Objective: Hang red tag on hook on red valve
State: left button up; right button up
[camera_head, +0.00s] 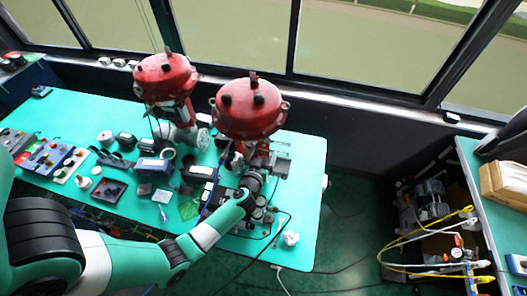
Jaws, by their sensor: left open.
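Two red valves with domed red tops stand on the green table: one at the back left (165,78) and a nearer one to its right (248,108). My left arm comes in from the left, and my left gripper (259,172) is at the lower body of the nearer valve, below its red dome. The gripper is open; its fingertips are small and blend with the grey valve parts. I cannot tell whether it touches the valve. I cannot make out a red tag or a hook. My right gripper is not in view.
The green table (75,108) holds several small devices and boxes on its left and middle, plus loose cables near the arm. Another bench (480,190) with a wooden box (506,184) stands at right.

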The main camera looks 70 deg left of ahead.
pick_arm(q)
jog(key=p+v, duration=0.2)
jog(key=v, duration=0.9)
jog(key=shift+s+d, duration=0.1)
